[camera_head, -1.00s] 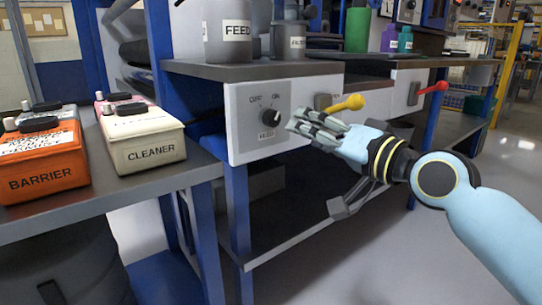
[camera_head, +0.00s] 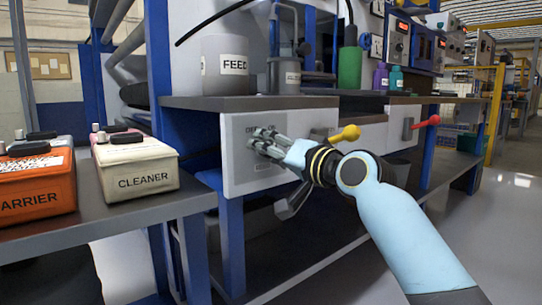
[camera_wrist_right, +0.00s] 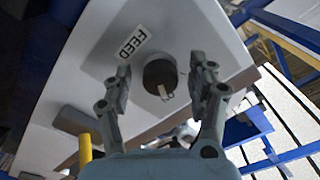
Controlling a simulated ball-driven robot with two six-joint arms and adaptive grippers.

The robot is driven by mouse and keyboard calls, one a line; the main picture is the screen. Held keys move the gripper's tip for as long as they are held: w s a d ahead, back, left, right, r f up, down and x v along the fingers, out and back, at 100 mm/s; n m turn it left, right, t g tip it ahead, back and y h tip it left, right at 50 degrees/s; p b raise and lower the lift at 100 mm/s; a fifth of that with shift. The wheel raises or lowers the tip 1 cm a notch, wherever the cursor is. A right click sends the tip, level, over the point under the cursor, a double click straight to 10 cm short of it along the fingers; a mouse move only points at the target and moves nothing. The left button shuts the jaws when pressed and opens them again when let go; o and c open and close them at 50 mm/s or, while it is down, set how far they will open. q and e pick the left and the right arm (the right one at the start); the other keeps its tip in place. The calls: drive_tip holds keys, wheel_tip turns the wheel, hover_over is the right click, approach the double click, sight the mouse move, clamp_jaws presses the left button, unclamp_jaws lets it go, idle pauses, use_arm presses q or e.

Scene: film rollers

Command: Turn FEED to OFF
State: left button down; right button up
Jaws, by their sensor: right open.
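The FEED panel (camera_head: 235,170) is a pale plate with a grey square under the bench shelf. My right gripper (camera_head: 265,140) is in front of it and mostly hides the dial and its OFF/ON marks in the head view. In the right wrist view, the round dark FEED knob (camera_wrist_right: 160,75) shows between the two spread fingers of my open right gripper (camera_wrist_right: 160,66). The FEED label (camera_wrist_right: 130,42) is beside it. The knob's light pointer is turned toward the ON side. I cannot tell whether the fingers touch the knob. My left gripper is out of view.
A yellow-knobbed lever (camera_head: 345,133) and a red-knobbed lever (camera_head: 427,121) stick out to the right. The FEED container (camera_head: 224,70) stands on the shelf above. The CLEANER box (camera_head: 135,165) and the orange box (camera_head: 38,190) sit on the left bench.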

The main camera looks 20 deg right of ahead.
drive_tip(key=shift+c, duration=0.3)
drive_tip(key=c, duration=1.1)
